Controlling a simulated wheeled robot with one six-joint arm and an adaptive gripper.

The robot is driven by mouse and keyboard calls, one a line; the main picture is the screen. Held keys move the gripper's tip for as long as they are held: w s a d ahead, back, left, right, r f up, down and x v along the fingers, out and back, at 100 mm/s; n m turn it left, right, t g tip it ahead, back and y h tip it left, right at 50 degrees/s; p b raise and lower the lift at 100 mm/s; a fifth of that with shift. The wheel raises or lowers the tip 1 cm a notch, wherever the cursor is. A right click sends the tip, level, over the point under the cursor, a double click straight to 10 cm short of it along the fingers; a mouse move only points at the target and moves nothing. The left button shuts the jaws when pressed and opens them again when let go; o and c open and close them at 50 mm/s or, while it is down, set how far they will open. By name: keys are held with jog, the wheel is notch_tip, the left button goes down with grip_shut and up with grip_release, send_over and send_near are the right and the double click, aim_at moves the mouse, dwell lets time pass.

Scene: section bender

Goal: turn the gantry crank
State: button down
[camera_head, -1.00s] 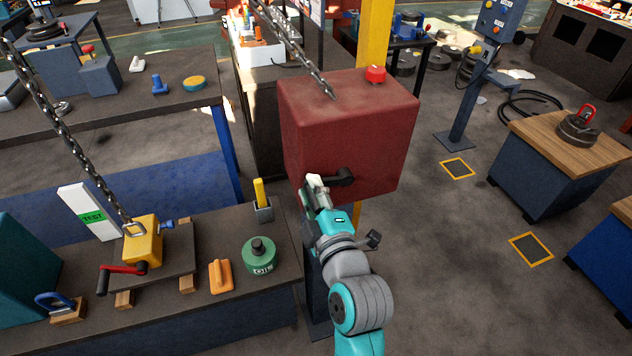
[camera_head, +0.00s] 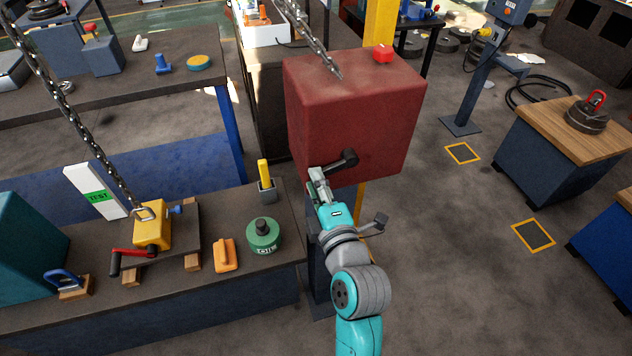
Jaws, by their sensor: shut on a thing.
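The gantry crank (camera_head: 341,161) is a short black arm on the front of a dark red box (camera_head: 352,120). Its hub is at the right, and the arm slopes down to the left. My gripper (camera_head: 318,181) is at the lower left end of the crank, below the hub, and is shut on that end. The gripped part is mostly hidden by the fingers. My teal and grey arm reaches up from below.
A bench at left holds a yellow hoist (camera_head: 153,228) with a red crank, a green weight (camera_head: 263,237), an orange block (camera_head: 226,254) and a yellow stick in a holder (camera_head: 265,182). Chains hang over the bench and the box.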

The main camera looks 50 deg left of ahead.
jog(key=shift+w+f, duration=0.15)
jog(key=shift+f, duration=0.1)
jog(key=c, duration=1)
grip_release()
jog(key=shift+w+d, duration=0.1)
jog(key=shift+o, duration=0.2)
jog(key=shift+r, duration=0.1)
jog(key=v, duration=1.2)
